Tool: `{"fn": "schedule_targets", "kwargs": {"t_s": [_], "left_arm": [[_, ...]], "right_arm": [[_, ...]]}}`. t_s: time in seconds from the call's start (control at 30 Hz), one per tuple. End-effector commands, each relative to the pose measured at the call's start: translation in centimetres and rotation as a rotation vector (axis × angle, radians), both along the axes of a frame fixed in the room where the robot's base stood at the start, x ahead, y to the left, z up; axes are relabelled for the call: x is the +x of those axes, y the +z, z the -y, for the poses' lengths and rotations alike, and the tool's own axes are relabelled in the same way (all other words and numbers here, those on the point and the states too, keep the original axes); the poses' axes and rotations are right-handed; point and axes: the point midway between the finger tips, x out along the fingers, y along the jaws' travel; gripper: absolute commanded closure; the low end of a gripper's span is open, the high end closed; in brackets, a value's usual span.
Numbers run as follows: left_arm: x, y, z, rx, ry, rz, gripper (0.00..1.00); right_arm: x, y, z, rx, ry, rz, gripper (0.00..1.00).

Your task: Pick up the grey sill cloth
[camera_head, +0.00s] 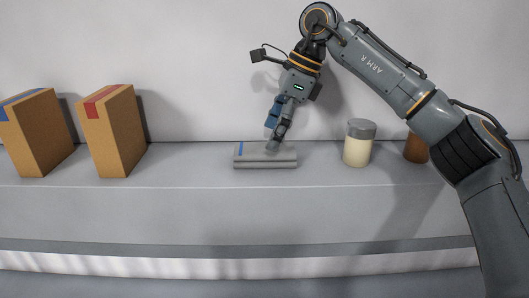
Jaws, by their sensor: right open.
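The grey sill cloth (265,159) lies folded on the ledge, near the middle of the view. It has a blue stripe near its left end. My right gripper (273,140) reaches down from above, with its fingertips at the cloth's upper back edge. It is open. I cannot tell whether the fingertips touch the cloth. My left gripper is not in view.
Two brown boxes, one with a blue top strip (36,135) and one with a red one (112,132), stand at the left. A cream jar with a grey lid (357,146) stands right of the cloth. A brown jar (415,148) is partly behind my right arm.

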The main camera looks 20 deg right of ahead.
Motion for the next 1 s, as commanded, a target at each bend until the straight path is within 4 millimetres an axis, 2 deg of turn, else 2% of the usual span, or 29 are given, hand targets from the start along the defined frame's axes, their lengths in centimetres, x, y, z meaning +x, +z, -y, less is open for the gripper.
{"fn": "schedule_targets", "kwargs": {"t_s": [0.03, 0.2, 0.5, 0.57, 0.8, 1.0], "left_arm": [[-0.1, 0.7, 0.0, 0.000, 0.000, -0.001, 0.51], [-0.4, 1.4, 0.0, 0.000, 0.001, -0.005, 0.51], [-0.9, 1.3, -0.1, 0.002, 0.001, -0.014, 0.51], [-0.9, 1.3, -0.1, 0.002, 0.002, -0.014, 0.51], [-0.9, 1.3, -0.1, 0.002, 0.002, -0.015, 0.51], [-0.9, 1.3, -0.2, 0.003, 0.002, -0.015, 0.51]], "right_arm": [[-0.1, -0.5, -0.1, -0.002, 0.001, -0.003, 0.12], [-0.1, -2.6, -0.9, 0.000, 0.000, -0.002, 0.12], [0.0, -3.3, -1.1, 0.000, 0.000, 0.000, 0.12], [0.0, -3.3, -1.1, 0.000, 0.000, 0.000, 0.22], [0.0, -3.3, -1.1, 0.000, 0.000, -0.001, 0.71], [0.0, -3.3, -1.1, 0.000, 0.000, -0.001, 0.71]]}}
